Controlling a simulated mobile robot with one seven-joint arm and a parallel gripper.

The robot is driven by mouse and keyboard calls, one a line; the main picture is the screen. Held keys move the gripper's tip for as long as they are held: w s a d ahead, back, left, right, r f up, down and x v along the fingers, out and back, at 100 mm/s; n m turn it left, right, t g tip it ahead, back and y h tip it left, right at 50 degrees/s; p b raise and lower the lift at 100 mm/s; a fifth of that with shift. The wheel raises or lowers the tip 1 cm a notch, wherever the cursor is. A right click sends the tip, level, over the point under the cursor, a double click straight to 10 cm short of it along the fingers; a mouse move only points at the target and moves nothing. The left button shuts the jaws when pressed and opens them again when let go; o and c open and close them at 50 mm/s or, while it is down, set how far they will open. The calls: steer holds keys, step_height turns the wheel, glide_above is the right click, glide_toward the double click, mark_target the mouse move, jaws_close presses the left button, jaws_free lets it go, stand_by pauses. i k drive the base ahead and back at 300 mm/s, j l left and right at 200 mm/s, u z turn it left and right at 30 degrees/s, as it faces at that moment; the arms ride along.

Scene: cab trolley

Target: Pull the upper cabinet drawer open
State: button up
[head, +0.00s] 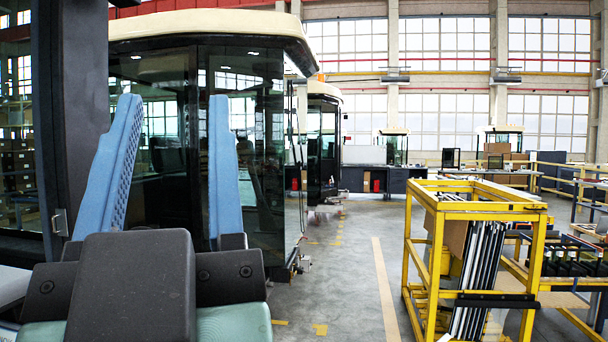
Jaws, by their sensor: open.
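My gripper (174,100) is large and close at the left of the head view. Its two blue fingers point up and stand well apart, with nothing held between them. Its dark grey body is below. I cannot make out an upper cabinet drawer or its handle in this view. A low dark grey cabinet-like unit (400,179) stands far back, too small to show any drawers, and it is well away from my gripper.
Glazed vehicle cabs (265,150) with cream roofs stand behind my gripper. A yellow rack (409,250) holding dark-edged panels stands at right, with more racks beyond. Grey floor (345,270) is clear between cabs and rack.

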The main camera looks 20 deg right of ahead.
mark_target(403, 172)
steer(key=z, duration=1.1)
steer(key=i+u, duration=0.2)
steer(key=i, duration=2.15)
steer(key=i+j, duration=0.1)
steer(key=i, duration=7.5)
steer(key=j+u, duration=0.05)
steer(key=j, duration=0.25)
